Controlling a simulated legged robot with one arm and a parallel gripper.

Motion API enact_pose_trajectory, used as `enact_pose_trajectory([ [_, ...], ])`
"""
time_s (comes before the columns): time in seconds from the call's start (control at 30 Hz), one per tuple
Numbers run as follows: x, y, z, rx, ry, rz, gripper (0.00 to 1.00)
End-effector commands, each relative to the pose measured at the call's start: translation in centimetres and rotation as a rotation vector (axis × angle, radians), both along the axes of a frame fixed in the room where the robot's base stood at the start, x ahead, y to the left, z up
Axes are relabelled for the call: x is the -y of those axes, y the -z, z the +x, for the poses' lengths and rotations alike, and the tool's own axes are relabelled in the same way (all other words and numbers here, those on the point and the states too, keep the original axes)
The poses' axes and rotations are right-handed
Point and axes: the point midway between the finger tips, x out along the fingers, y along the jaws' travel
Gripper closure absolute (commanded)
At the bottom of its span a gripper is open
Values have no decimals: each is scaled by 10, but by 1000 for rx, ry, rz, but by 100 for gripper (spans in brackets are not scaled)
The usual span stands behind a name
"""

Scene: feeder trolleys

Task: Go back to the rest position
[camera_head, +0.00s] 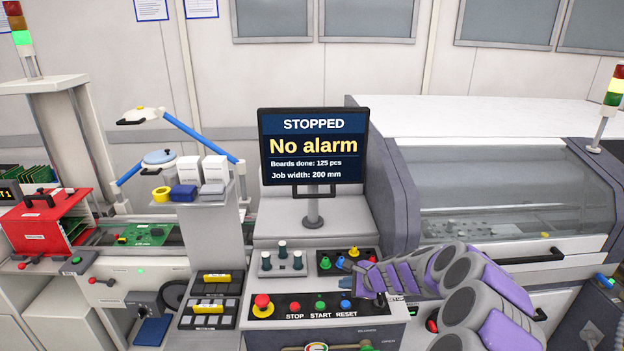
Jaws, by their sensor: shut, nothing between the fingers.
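My arm reaches in from the lower right, in grey and purple. My gripper (362,279) is at its left end, shut and empty, just above the right part of the control panel (283,308). It is close to the small block of coloured knobs (340,262). Whether it touches the panel cannot be told. The panel has a red emergency button (263,301) and buttons marked STOP, START and RESET (345,305). The monitor (314,146) behind reads "STOPPED" and "No alarm", with 125 boards done and job width 200 mm.
A glass-covered machine (500,190) fills the right, with a black handle (535,257). A red magazine (45,225) and a green board (145,234) are at left. A blue-armed lamp (190,130) stands behind a small shelf (200,199) with boxes.

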Motion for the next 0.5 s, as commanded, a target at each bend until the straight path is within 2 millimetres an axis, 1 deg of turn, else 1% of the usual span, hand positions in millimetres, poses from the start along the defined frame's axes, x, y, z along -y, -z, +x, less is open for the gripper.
enact_pose_trajectory([
  [0.07, -17, -20, -9, 25, -72, -9, 100],
  [0.13, -39, -43, -25, 50, -169, -24, 100],
  [0.17, -49, -52, -34, 61, -216, -32, 100],
  [0.2, -61, -67, -47, 80, -281, -47, 100],
  [0.27, -77, -84, -67, 104, -376, -75, 100],
  [0.3, -87, -95, -82, 117, -440, -91, 100],
  [0.37, -99, -109, -105, 134, -534, -124, 100],
  [0.4, -105, -119, -120, 148, -590, -147, 100],
  [0.47, -113, -128, -145, 158, -680, -183, 100],
  [0.5, -117, -135, -163, 166, -739, -207, 100],
])
